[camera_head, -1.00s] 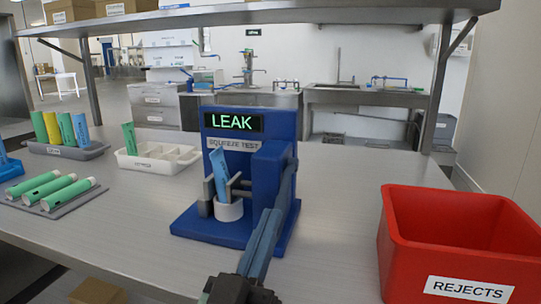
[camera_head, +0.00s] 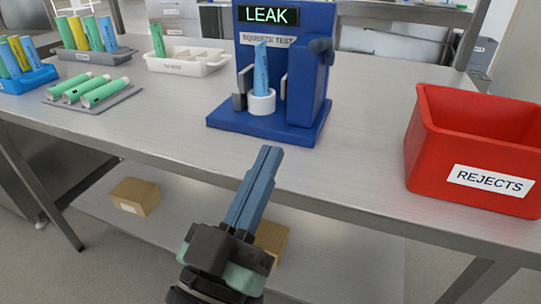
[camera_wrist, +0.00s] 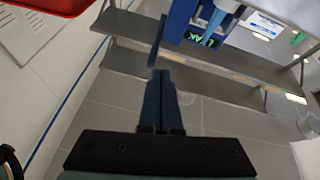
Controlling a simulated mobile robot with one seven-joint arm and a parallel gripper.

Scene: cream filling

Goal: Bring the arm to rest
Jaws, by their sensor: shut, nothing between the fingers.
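My gripper (camera_head: 267,153) is shut and empty, its blue fingers together. In the head view it shows in front of the table's front edge, with the squeeze tester behind it. In the wrist view the closed fingers (camera_wrist: 160,78) point up the picture. The blue squeeze tester (camera_head: 262,122) stands on the table with its display reading LEAK. A blue tube (camera_head: 261,70) stands in the tester's white cup (camera_head: 261,103), between the grey jaws. My gripper is apart from the tester and the tube.
The red REJECTS bin (camera_head: 432,150) stands at the table's right. A white tray (camera_head: 190,66) with one green tube, a grey rack (camera_head: 84,55) and a mat (camera_head: 95,106) with green tubes are at the left. Cardboard boxes (camera_head: 135,196) lie on the lower shelf.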

